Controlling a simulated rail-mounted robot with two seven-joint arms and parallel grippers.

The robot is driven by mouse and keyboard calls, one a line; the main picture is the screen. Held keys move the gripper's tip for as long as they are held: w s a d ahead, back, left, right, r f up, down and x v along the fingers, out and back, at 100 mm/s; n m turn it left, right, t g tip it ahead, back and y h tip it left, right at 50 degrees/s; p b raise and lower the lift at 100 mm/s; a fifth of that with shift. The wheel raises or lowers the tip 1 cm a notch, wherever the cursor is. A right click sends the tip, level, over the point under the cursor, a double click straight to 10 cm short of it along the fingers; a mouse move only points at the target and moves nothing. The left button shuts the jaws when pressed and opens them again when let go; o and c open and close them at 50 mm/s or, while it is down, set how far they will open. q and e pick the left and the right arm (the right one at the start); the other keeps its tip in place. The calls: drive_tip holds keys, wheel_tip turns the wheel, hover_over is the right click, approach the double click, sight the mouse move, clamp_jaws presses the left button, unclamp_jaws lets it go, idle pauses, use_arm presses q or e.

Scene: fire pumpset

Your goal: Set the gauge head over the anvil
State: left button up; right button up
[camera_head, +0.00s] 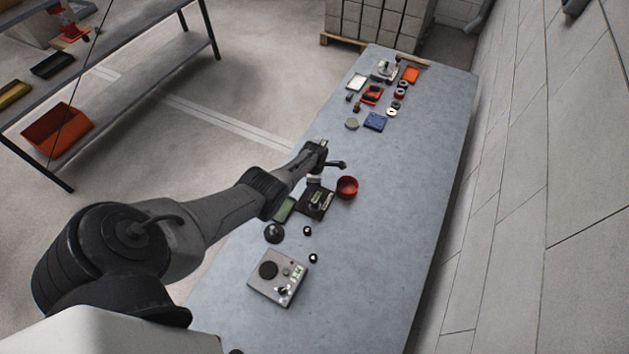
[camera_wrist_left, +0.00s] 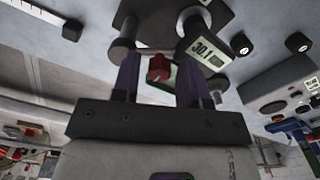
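In the head view my left gripper (camera_head: 318,150) is above the table, just behind a dark-based gauge (camera_head: 316,201) with a small pale display. A gauge head with a "30.1" display (camera_wrist_left: 206,51) is at the right fingertip, and a grey cylinder (camera_wrist_left: 122,47) at the left one. Whether the fingers grip it is unclear. The anvil cannot be made out. My right gripper is not in view.
A red bowl (camera_head: 347,187) stands right of the gauge, a green tray (camera_head: 285,209) left. A dark dome (camera_head: 274,232), two small black knobs (camera_head: 307,231) and a grey control box (camera_head: 278,278) lie nearer. Several small parts sit at the far end. The table's right side is clear.

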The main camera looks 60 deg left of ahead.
use_arm(q)
drive_tip(key=shift+o, duration=0.6)
drive_tip(key=shift+r, duration=0.1)
drive_tip(key=shift+r+p, duration=0.25)
drive_tip(key=shift+p, duration=0.1)
wheel_tip(320, 180, up, 6)
drive_tip(key=p, duration=0.4)
wheel_tip(320, 180, up, 7)
drive_tip(key=p, duration=0.1)
